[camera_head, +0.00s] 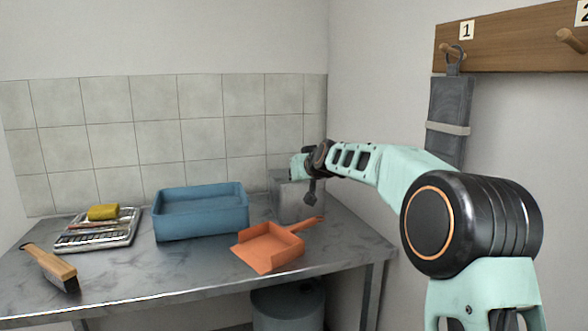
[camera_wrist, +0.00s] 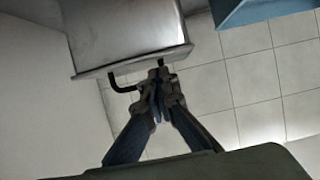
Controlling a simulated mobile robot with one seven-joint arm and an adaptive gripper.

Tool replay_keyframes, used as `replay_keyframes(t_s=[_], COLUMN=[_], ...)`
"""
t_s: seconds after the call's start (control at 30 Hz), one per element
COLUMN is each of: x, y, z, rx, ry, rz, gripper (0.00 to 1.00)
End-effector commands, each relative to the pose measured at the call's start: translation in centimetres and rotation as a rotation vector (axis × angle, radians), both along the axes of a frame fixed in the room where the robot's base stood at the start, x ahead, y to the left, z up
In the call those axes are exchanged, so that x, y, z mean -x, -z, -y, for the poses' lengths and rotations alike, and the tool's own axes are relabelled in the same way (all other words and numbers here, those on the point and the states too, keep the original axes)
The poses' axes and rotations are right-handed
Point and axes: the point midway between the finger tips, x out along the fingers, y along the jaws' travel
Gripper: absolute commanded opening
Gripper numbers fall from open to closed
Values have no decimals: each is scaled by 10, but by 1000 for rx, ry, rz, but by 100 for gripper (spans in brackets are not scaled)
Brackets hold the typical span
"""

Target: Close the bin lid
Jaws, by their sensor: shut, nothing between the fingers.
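A grey metal box, which looks like the bin (camera_head: 292,203), stands at the back right of the table in the head view, partly behind my arm. In the wrist view the bin (camera_wrist: 120,28) fills the upper left, with a pale lipped edge and a dark bent handle (camera_wrist: 117,84) below that edge. I cannot tell how far its lid is open. My gripper (camera_head: 311,192) is beside the upper part of the bin in the head view. In the wrist view my gripper (camera_wrist: 159,72) is shut and empty, its tips close to the handle and the lipped edge; contact is unclear.
A blue tub (camera_head: 201,222) stands left of the bin; an orange dustpan (camera_head: 268,250) lies in front. A tray (camera_head: 84,235) with a yellow sponge (camera_head: 103,212) and a brush (camera_head: 52,266) are further left.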

Motion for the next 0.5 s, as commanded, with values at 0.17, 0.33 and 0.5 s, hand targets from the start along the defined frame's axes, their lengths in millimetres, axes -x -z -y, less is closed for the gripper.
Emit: replay_keyframes(t_s=[0.17,0.33,0.5], x=[0,3,11], y=[5,-17,-41], z=[0,0,2], rx=[1,2,1], ry=[0,0,3], rz=[-9,-4,-3], gripper=[0,0,0])
